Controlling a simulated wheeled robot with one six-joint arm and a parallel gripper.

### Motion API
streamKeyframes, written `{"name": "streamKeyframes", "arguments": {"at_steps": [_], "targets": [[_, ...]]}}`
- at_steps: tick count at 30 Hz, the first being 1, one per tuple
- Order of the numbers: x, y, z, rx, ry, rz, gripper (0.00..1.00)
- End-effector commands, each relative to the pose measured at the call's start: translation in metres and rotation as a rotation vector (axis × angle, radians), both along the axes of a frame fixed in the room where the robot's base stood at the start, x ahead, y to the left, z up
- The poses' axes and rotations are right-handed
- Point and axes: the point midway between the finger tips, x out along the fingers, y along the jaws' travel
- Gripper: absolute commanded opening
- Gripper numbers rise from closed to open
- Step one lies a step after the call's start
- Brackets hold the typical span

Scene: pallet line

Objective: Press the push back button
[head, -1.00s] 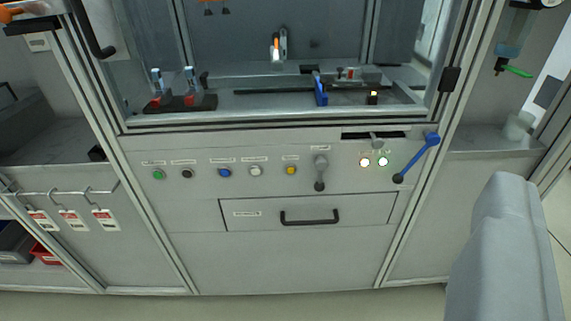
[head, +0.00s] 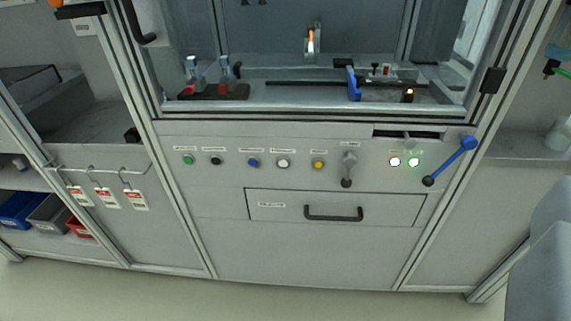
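A row of round push buttons sits on the grey front panel (head: 225,140) of the machine, in the middle of the head view. From left to right there is a green button (head: 188,159), a black button (head: 216,160), a blue button (head: 253,162), a white button (head: 283,163) and a yellow button (head: 318,165). Each has a small label above it, too small to read, so I cannot tell which one is the push back button. My gripper is not in view.
A drawer (head: 285,205) with a black handle is below. Tags (head: 105,197) hang on a rail at left. The floor (head: 250,300) in front is clear.

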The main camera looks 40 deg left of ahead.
Motion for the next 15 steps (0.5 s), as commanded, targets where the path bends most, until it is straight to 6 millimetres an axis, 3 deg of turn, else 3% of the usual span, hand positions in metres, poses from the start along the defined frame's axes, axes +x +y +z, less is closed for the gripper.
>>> {"name": "streamKeyframes", "arguments": {"at_steps": [12, 15], "targets": [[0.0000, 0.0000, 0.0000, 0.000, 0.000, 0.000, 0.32], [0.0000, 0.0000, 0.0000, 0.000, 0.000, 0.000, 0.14]]}}
